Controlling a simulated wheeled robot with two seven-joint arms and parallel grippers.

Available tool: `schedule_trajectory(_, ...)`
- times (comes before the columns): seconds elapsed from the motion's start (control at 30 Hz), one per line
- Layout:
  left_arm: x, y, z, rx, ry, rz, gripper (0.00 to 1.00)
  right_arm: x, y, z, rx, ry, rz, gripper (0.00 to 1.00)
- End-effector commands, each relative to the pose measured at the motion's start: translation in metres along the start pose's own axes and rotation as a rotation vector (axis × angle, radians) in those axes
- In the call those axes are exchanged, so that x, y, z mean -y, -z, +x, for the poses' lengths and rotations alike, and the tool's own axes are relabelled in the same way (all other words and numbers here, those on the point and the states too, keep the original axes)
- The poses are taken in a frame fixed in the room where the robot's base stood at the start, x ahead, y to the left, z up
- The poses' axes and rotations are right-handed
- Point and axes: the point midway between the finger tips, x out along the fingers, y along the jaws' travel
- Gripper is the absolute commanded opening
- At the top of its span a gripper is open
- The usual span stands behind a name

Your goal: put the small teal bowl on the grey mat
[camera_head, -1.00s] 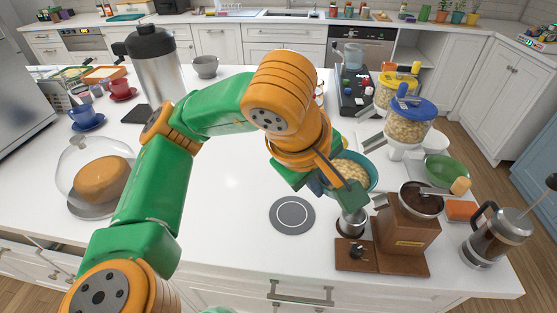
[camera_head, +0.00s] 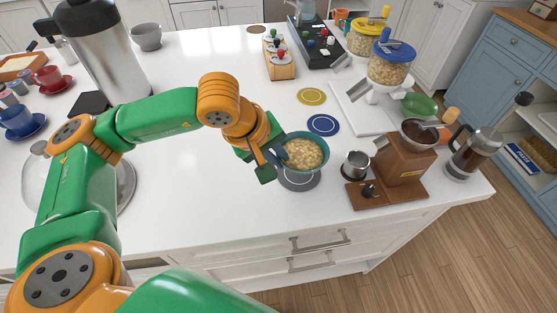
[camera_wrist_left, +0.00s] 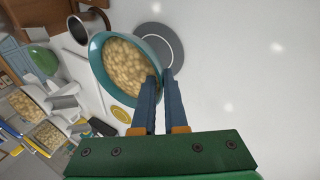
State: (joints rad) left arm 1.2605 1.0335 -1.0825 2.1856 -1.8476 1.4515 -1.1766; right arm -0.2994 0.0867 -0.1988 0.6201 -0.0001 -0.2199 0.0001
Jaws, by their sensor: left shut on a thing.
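The small teal bowl (camera_head: 322,160), filled with pale pieces, is in my left gripper (camera_head: 279,157). The gripper's blue fingers pinch the left side of its rim. The round grey mat (camera_head: 299,183) lies on the white counter, partly hidden by the bowl. The bowl looks to be above the mat; the gap is hard to judge. In the left wrist view the bowl (camera_wrist_left: 98,62) looks tilted, overlaps the mat (camera_wrist_left: 172,42) and the fingers (camera_wrist_left: 160,84) are on its edge. My right gripper is not in view.
A wooden coffee grinder (camera_head: 400,165) and a small metal cup (camera_head: 356,164) stand just right of the bowl. Blue (camera_head: 323,125) and yellow (camera_head: 311,96) round mats lie behind it.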

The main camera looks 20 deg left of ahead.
Motion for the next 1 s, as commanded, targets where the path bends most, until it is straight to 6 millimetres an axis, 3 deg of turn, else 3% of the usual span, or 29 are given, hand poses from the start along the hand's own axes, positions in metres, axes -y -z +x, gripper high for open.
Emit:
schedule_trajectory(0.07, 0.006, 0.01, 0.011, -0.002, 0.006, -0.005, 0.0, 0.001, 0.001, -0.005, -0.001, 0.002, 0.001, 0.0)
schedule_trajectory(0.23, 0.018, 0.006, 0.034, -0.001, 0.003, -0.001, 0.0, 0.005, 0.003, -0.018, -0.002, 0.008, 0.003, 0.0)
schedule_trajectory(0.57, 0.02, 0.005, 0.041, -0.001, -0.001, -0.001, 0.0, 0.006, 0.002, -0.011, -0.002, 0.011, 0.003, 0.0)
schedule_trajectory(0.7, 0.02, 0.005, 0.04, -0.001, 0.0, -0.001, 0.4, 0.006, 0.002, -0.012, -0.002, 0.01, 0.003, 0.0)
schedule_trajectory(1.0, 0.019, 0.005, 0.038, -0.001, 0.001, -0.001, 0.4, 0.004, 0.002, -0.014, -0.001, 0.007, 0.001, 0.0)
